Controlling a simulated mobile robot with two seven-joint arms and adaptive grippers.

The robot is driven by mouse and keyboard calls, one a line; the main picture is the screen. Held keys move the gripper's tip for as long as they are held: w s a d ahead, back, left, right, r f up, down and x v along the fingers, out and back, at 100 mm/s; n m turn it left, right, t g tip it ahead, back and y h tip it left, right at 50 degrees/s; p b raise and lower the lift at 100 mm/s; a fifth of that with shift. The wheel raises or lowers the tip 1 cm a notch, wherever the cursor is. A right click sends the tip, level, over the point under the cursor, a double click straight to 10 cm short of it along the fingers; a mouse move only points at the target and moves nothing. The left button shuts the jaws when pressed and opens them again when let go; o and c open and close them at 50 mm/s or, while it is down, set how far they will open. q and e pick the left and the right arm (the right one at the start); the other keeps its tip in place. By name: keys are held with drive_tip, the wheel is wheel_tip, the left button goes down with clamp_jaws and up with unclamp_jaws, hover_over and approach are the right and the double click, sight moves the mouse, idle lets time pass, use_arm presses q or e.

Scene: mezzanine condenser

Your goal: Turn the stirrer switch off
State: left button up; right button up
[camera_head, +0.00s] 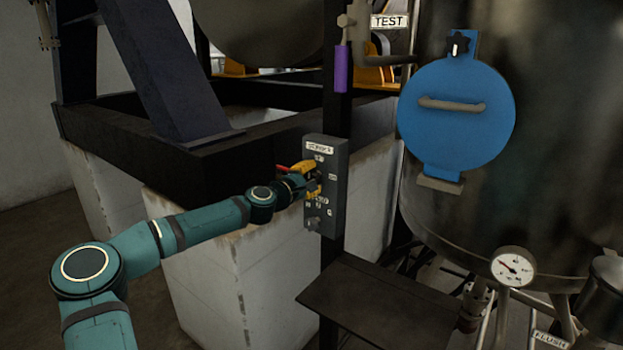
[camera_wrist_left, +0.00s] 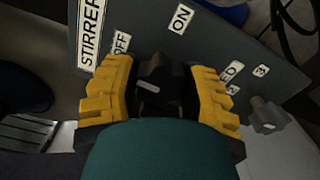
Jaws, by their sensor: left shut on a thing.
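The stirrer switch (camera_wrist_left: 155,68) is a dark knob on the face of a grey control box (camera_head: 340,205), under a STIRRER label (camera_wrist_left: 89,36). An OFF label (camera_wrist_left: 121,44) and an ON label (camera_wrist_left: 181,19) sit around the knob in the left wrist view. My left gripper (camera_head: 308,181), with yellow fingers, is shut on the knob, one finger on either side. A pale mark shows on the knob, but I cannot tell clearly which label it points to. The head view hides the knob behind the gripper. My right gripper is not in view.
A second knob (camera_wrist_left: 268,114) sits lower on the box, beside a partly hidden label. A dark shelf (camera_head: 372,302) juts out below the box. A steel vessel with a blue round cover (camera_head: 455,132) and a gauge (camera_head: 513,267) stands to the right.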

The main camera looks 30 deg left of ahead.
use_arm(q)
drive_tip(key=shift+a+r, duration=0.15)
drive_tip(key=shift+a, duration=0.05)
idle(0.5)
drive_tip(key=o, duration=1.2)
drive_tip(key=shift+d, duration=0.1)
drive_tip(key=s, duration=0.8)
drive_tip(key=s+a, duration=0.1)
drive_tip(key=s, duration=0.3)
